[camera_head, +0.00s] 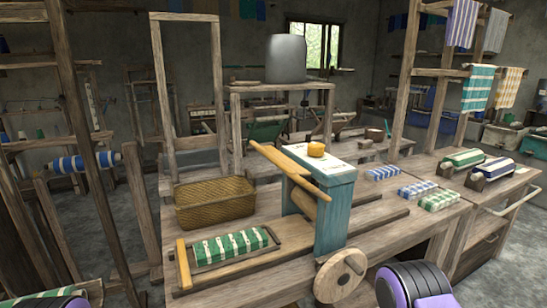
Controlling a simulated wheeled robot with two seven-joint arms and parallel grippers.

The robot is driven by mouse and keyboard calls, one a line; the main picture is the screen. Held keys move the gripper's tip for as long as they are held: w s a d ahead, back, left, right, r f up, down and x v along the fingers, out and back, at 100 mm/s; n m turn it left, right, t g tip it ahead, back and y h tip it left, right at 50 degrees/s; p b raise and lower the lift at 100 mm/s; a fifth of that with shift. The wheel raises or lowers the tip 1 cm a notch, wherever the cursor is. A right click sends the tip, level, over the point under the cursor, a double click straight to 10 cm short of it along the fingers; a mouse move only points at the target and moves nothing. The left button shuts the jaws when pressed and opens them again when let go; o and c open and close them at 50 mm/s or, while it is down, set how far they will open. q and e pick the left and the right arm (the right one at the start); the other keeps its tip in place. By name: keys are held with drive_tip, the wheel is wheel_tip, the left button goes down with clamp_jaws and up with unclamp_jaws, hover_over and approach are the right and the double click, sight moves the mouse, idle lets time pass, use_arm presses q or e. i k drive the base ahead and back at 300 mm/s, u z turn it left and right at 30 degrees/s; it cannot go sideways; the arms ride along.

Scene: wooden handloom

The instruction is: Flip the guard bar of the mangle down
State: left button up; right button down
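The mangle (334,215) stands on the wooden table in the middle, with teal sides, a pale top and a wooden handwheel (340,276) at its front. A yellow-orange bar, which looks like the guard bar (288,170), slants from upper left to lower right along the mangle's left side. Its upper left end sticks out in the air. A wooden roller (302,200) shows partly below it. Neither of my grippers is visible. Only rounded purple and black parts, seemingly of my arms, show at the bottom edge.
Left of the mangle are a wicker basket (215,202) and a wooden tray (184,265) with a green-striped cloth roll (228,246). A small orange block (316,149) sits on the mangle's top. Folded checked cloths (417,189) lie to the right. Wooden posts rise at left.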

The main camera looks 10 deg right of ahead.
sight(284, 167)
drive_tip(key=z, duration=1.1)
drive_tip(key=k, duration=0.55)
drive_tip(key=u, duration=1)
